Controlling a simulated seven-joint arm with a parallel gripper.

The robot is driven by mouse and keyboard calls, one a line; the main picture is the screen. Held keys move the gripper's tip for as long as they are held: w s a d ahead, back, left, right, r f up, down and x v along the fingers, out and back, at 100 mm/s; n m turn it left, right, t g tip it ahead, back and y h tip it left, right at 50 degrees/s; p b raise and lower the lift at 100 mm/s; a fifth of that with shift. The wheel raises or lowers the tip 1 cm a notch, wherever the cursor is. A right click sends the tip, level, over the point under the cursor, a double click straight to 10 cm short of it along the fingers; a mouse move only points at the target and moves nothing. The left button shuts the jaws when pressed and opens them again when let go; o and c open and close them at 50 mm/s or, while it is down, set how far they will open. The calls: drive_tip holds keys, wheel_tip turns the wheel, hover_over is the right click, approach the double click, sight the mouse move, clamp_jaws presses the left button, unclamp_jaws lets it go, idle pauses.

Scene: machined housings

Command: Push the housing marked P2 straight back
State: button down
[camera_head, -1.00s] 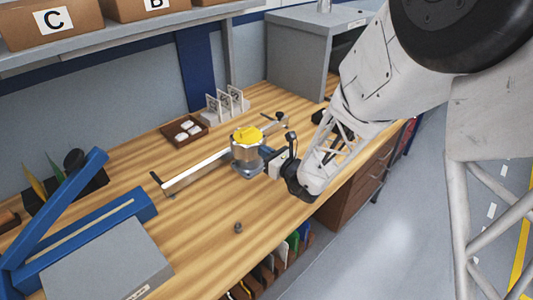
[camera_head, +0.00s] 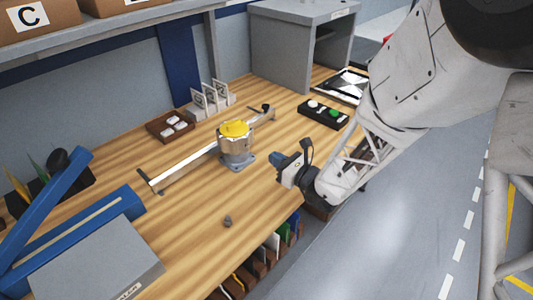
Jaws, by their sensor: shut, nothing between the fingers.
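One housing (camera_head: 237,150), a silver metal cylinder with a yellow top and a blue-grey flanged base, stands upright on the wooden bench. No P2 mark can be read on it from here. A long metal bar (camera_head: 185,166) runs across the bench and passes behind the housing; whether they touch cannot be told. My gripper (camera_head: 278,160) is shut and empty, to the right of the housing near the bench's front edge. A clear gap of bench shows between its blue fingertips and the housing.
A brown tray (camera_head: 158,133) with white pieces and several upright cards (camera_head: 209,97) stand behind the bar. A black button box (camera_head: 323,114) lies at right. A small dark knob (camera_head: 227,221) lies in front. A blue press-like tool (camera_head: 85,235) and grey box (camera_head: 95,262) fill the left.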

drive_tip(key=shift+v, duration=2.1)
drive_tip(key=s+a+r+n+g+h, duration=0.1)
drive_tip(key=s+a+r+n+g, duration=0.1)
drive_tip(key=s+r+n+g, duration=0.45)
drive_tip(key=s+a+r+n+g, duration=0.25)
drive_tip(key=s+n+g, duration=0.25)
drive_tip(key=s+n, duration=0.3)
drive_tip(key=s+d+r+n+h, duration=0.4)
drive_tip(key=d+n+h, duration=0.2)
drive_tip(key=d, duration=0.1)
drive_tip(key=s+d+r+n+t+h, duration=0.1)
drive_tip(key=s+d+r+n+h, duration=0.3)
drive_tip(key=s+d+n+h, duration=0.1)
drive_tip(key=shift+s+d+r+n+h, duration=0.25)
drive_tip(key=shift+d+n+h, duration=0.35)
drive_tip(key=shift+d, duration=0.25)
